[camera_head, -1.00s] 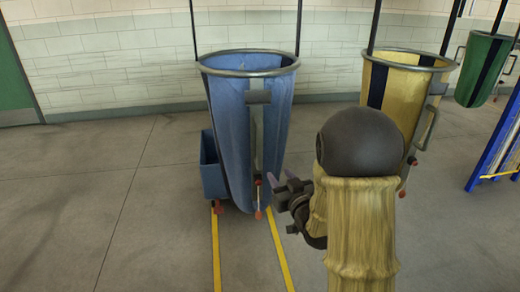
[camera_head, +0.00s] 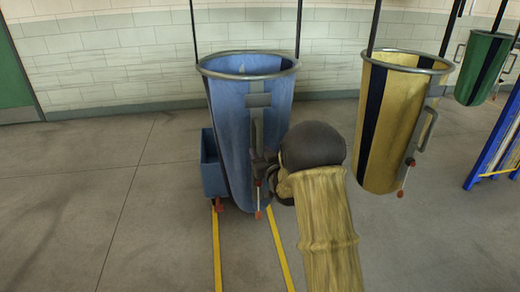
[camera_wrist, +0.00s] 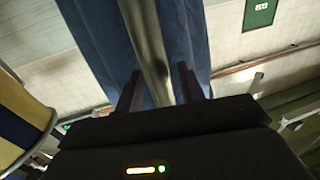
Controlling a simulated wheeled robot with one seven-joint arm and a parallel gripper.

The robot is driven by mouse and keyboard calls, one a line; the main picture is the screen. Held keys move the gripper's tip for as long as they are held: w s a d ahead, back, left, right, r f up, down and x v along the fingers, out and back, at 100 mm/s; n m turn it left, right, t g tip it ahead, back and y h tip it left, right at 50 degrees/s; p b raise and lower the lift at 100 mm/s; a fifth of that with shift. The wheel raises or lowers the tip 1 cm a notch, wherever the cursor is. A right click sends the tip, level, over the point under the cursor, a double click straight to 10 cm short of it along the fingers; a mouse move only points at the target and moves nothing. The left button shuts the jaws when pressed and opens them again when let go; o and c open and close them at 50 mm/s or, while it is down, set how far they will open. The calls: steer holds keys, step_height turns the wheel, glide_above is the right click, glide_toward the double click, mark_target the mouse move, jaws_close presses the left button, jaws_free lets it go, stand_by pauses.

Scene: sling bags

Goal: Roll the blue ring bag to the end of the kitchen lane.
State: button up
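The blue ring bag (camera_head: 228,130) hangs upright from two dark rods, with a metal ring around its open top. A grey vertical bar runs down its front; it also shows in the wrist view (camera_wrist: 148,45). My gripper (camera_wrist: 159,88) has its two fingers apart, one on each side of that bar, facing the blue cloth. I cannot tell whether they touch it. In the head view my arm hides most of the gripper beside the bag's lower right. Two yellow floor lines (camera_head: 217,255) run from beneath the bag toward the camera; no lane label shows.
A blue bin (camera_head: 213,176) stands close behind the bag's lower left. A yellow bag (camera_head: 393,125) with dark stripes hangs at right, a green bag (camera_head: 480,68) beyond it. A blue frame (camera_head: 497,140) stands at the right edge. The left floor is clear.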

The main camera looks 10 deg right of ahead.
steer(key=shift+w+a, duration=0.15)
steer(key=shift+w, duration=0.65)
jaws_close()
steer(key=shift+a, duration=0.15)
